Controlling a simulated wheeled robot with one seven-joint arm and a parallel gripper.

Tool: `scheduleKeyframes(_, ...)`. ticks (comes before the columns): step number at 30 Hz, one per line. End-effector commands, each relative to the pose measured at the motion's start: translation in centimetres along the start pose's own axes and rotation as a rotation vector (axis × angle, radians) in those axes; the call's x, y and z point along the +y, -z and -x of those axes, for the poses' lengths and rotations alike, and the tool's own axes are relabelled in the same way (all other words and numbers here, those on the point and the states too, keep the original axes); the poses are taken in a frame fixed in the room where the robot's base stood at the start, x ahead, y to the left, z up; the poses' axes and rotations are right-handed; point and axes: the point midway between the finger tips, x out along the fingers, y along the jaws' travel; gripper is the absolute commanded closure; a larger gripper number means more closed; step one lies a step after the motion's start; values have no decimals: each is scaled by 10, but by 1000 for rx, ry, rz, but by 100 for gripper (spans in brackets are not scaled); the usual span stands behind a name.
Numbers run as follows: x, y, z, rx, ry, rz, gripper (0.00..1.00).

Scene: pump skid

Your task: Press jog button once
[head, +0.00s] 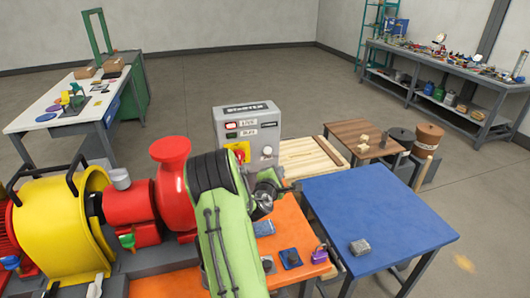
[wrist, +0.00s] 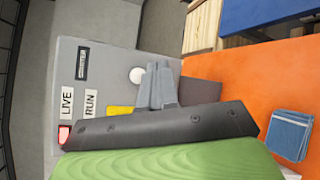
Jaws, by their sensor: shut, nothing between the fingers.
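The grey starter box (head: 245,120) stands behind my arm in the head view, with LIVE and RUN labels on its face. A white round button (head: 267,153) sits low on the right of that face; I read no label on it. In the wrist view the same button (wrist: 137,74) shows just left of my fingertips. My gripper (head: 294,187) is shut and empty, to the right of and below the button in the head view. In the wrist view its fingers (wrist: 161,72) lie side by side, apart from the button in the picture; the depth gap is unclear.
The box also carries a red light (head: 231,125) and a yellow switch plate (head: 237,149), partly hidden by my arm. An orange bench (head: 290,235) lies below. A blue table (head: 375,210) is at right, and a red and yellow pump (head: 75,220) at left.

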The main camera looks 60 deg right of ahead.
Motion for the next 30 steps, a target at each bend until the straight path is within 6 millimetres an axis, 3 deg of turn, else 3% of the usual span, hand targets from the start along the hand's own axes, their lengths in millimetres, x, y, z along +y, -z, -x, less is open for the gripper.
scheduleKeyframes(18, 35, 34, -63, 0, 0, -2, 100)
scheduleKeyframes(30, 37, 36, -67, 1, 1, -2, 100)
